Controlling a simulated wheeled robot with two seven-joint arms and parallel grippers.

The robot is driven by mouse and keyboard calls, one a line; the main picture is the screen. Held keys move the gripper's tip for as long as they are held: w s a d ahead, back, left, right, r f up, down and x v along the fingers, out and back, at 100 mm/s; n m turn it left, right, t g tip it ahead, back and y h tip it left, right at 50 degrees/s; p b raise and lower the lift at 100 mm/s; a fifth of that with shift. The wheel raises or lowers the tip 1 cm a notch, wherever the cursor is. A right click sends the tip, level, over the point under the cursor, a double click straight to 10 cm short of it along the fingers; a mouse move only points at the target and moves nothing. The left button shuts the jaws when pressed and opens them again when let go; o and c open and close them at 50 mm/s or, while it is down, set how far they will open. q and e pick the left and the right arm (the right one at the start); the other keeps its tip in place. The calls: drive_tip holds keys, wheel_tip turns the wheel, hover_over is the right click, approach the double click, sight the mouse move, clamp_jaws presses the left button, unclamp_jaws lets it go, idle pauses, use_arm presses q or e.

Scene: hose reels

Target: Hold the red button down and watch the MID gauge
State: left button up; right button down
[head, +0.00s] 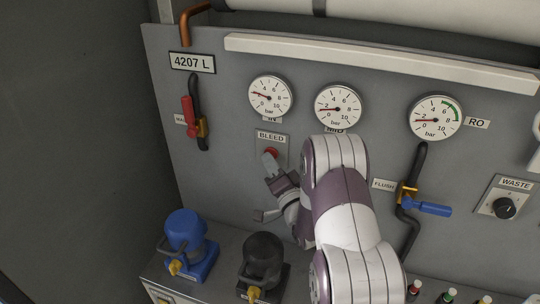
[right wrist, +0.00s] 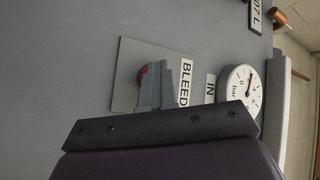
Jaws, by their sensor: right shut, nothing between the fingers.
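The red button (head: 274,152) is on a grey plate under the BLEED label. My right gripper (head: 268,160) is shut and empty, with its fingertips at the button, covering part of it. In the right wrist view the shut fingers (right wrist: 167,88) overlap the red button (right wrist: 143,74); whether it is pressed in I cannot tell. The MID gauge (head: 338,106) is above and right of the button; its needle points left, near the 2 mark. Its label is partly hidden by my right arm. My left gripper is out of view.
The IN gauge (head: 269,97) and RO gauge (head: 435,118) flank MID. A red-handled valve (head: 190,110) is at the left, a blue-handled valve (head: 432,209) at the right. Blue (head: 186,240) and black (head: 262,258) pump-like units stand on the ledge below.

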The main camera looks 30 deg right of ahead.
drive_tip(key=shift+a, duration=0.1)
idle(0.7)
drive_tip(key=shift+s+a, duration=0.6)
drive_tip(key=shift+a, duration=0.05)
drive_tip(key=shift+s+a, duration=1.6)
drive_tip(key=shift+a, duration=0.3)
